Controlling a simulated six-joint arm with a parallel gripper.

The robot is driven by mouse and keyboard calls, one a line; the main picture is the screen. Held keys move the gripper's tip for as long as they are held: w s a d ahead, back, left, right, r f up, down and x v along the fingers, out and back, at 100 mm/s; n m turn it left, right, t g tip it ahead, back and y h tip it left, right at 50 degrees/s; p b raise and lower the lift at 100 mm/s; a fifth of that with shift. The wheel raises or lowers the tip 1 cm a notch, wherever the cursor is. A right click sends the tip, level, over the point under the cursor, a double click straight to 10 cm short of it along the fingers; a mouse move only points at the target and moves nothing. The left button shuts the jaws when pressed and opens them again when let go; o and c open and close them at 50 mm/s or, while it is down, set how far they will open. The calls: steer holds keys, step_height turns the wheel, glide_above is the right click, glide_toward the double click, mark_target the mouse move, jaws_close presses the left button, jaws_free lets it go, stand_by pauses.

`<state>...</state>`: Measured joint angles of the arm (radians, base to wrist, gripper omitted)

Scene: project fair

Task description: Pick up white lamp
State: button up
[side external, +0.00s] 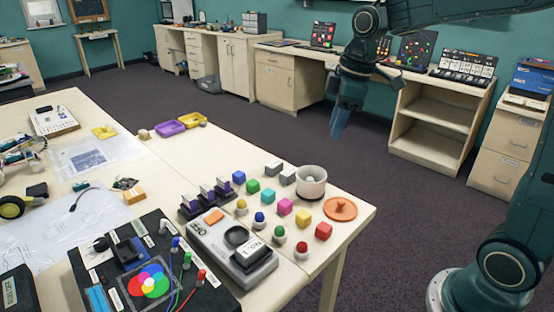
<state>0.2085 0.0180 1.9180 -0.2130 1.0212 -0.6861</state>
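My gripper (338,125) hangs in the air beyond the far right edge of the table, over the dark floor, with its fingers pointing down. It is apart from everything on the table. Its fingers overlap in this view, so I cannot tell whether it is open or shut; nothing shows in it. No object is plainly a white lamp. Small domed pieces on pale bases stand in a row: yellow (242,207), blue (259,220), green (278,234) and red (301,250). A white round cup (311,187) at the table's right holds something pale, too small to identify.
An orange round disc (340,208) lies near the right corner. A grey device (236,250) and a black board (130,280) fill the front. The table (180,160) is clearer toward the back.

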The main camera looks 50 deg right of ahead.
steer(key=w+d+f+n+g, duration=0.1)
steer(key=w+d+f+n, duration=0.1)
steer(key=w, duration=0.4)
step_height(320, 180, down, 3)
steer(key=shift+w+d+r+n+y, duration=0.2)
steer(key=shift+w+d+n+y, duration=0.15)
steer(key=shift+d, duration=0.55)
steer(key=shift+s, duration=0.1)
glide_above(311, 178)
steer(key=shift+s+d+f, duration=0.1)
steer(key=shift+f, duration=2.05)
steer(key=shift+d+f, duration=0.1)
steer(key=shift+f, duration=2.05)
steer(key=shift+f, duration=0.1)
steer(key=shift+a+f, duration=0.15)
steer(key=shift+f, duration=2.3)
steer(key=shift+c, duration=0.2)
steer(key=c, duration=0.5)
